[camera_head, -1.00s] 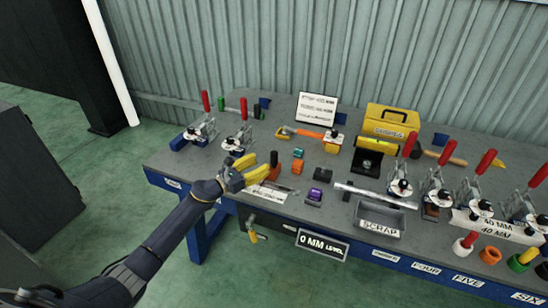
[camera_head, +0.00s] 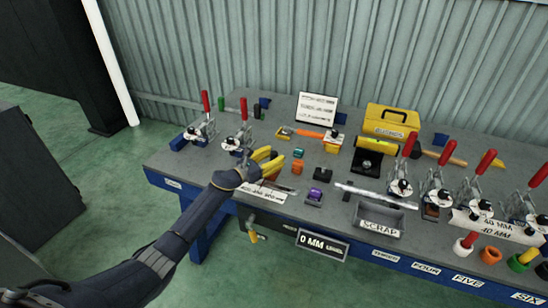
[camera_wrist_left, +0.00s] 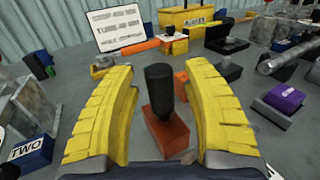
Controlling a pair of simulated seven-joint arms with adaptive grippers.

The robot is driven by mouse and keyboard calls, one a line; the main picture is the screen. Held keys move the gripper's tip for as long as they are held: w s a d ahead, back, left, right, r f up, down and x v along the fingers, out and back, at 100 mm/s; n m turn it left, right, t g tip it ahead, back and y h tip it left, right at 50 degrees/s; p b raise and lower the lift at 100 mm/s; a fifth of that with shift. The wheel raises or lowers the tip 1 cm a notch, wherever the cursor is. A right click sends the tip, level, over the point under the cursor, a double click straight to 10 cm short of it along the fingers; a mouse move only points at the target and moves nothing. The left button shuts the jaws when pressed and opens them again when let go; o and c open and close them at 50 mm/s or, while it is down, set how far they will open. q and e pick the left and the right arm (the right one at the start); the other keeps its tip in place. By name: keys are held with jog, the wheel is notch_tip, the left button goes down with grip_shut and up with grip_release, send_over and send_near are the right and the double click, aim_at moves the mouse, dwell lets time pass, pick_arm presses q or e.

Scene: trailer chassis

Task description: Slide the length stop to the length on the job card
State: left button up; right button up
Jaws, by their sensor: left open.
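My left gripper (camera_head: 268,160) is open, with its yellow fingers over the left part of the bench. In the left wrist view the open fingers (camera_wrist_left: 160,105) stand on either side of a black upright knob on a rust-orange block (camera_wrist_left: 166,130), which looks like the length stop. A gap shows between the knob and each finger. In the head view the fingers mostly hide this block. A white card with printed lines (camera_head: 318,107), likely the job card, stands at the back; it also shows in the left wrist view (camera_wrist_left: 117,29). Its print is too small to read. My right gripper is not in view.
An orange block (camera_head: 297,167) and a purple block (camera_head: 315,197) lie right of the gripper. A white marked strip (camera_head: 263,194) is at the front edge. Red-handled clamps (camera_head: 205,127) stand left and right. A scrap tray (camera_head: 379,220) and yellow toolbox (camera_head: 391,122) are further right.

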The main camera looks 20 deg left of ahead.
pick_arm(q)
grip_shut()
jog(key=a, duration=0.5)
jog(key=shift+w, duration=0.25)
jog(key=shift+c, duration=0.2)
grip_release()
jog(key=v, duration=1.2)
